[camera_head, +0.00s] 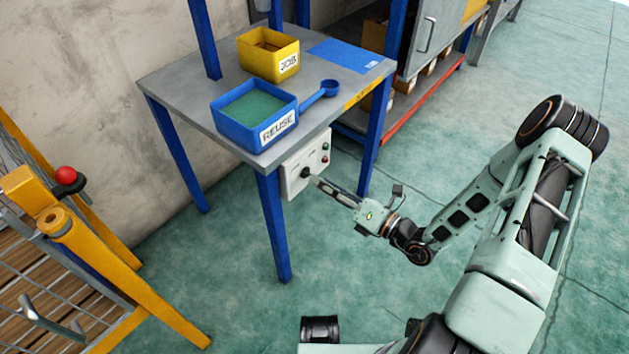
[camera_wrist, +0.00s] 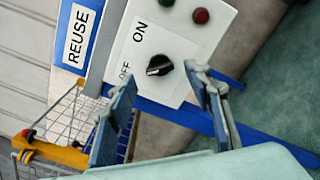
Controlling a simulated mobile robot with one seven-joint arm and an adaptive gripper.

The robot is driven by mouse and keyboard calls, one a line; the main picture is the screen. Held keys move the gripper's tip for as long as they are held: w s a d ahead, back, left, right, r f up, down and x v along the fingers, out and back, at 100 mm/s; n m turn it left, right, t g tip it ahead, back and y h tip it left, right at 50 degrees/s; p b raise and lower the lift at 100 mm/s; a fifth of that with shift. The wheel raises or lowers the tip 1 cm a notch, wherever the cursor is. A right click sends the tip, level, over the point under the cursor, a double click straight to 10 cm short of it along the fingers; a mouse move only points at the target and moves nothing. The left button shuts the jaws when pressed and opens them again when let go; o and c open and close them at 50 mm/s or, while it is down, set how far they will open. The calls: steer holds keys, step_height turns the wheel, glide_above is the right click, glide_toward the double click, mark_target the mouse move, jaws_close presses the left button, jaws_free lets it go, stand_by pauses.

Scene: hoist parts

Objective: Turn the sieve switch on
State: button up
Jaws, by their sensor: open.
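The sieve switch is a black rotary knob (camera_wrist: 159,65) on a light grey control box (camera_head: 305,163) under the table's front edge. In the wrist view the box (camera_wrist: 175,28) carries the labels ON and OFF. The knob's white mark appears to point toward OFF. The knob also shows in the head view (camera_head: 305,173). My gripper (camera_head: 317,181) is close in front of the knob. In the wrist view my gripper (camera_wrist: 163,80) is open, with one finger on each side of the knob's line. Whether the fingers touch it I cannot tell.
A green lamp (camera_wrist: 166,2) and a red button (camera_wrist: 201,15) sit near the knob. A blue REUSE bin (camera_head: 257,108), a blue scoop (camera_head: 322,92) and a yellow bin (camera_head: 268,52) stand on the table (camera_head: 190,78). A yellow railing (camera_head: 110,275) is at left.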

mark_target(308, 174)
steer(key=x, duration=0.3)
steer(key=shift+w+a, duration=0.2)
steer(key=c, duration=1.1)
steer(key=shift+c, duration=0.2)
